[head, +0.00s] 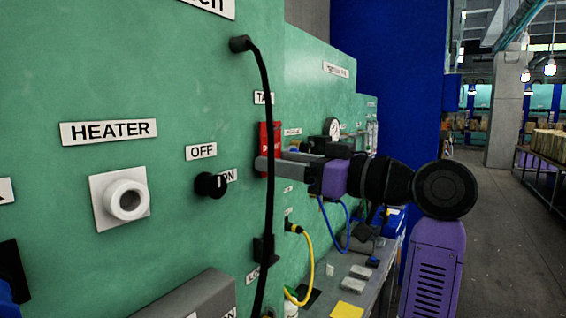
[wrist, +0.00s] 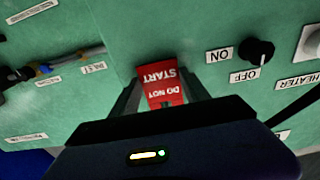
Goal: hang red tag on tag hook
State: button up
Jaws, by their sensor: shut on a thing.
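The red tag (head: 277,136) is upright against the green panel, just below a label that seems to read TAG (head: 263,97). The black cable partly covers it in the head view. My gripper (head: 264,164) is shut on the red tag near its lower part. In the wrist view the tag (wrist: 161,84) shows the words DO NOT START upside down, between my two fingers (wrist: 160,96). I cannot make out the tag hook in either view, nor tell whether the tag touches it.
A thick black cable (head: 267,110) hangs from a plug in front of the tag area. A black OFF/ON knob (head: 210,185) and a white HEATER dial (head: 126,199) stick out at the left. A bench (head: 345,272) with cables lies below right. Open floor is at the right.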

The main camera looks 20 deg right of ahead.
jog(key=o, duration=1.1)
jog(key=shift+c, duration=0.2)
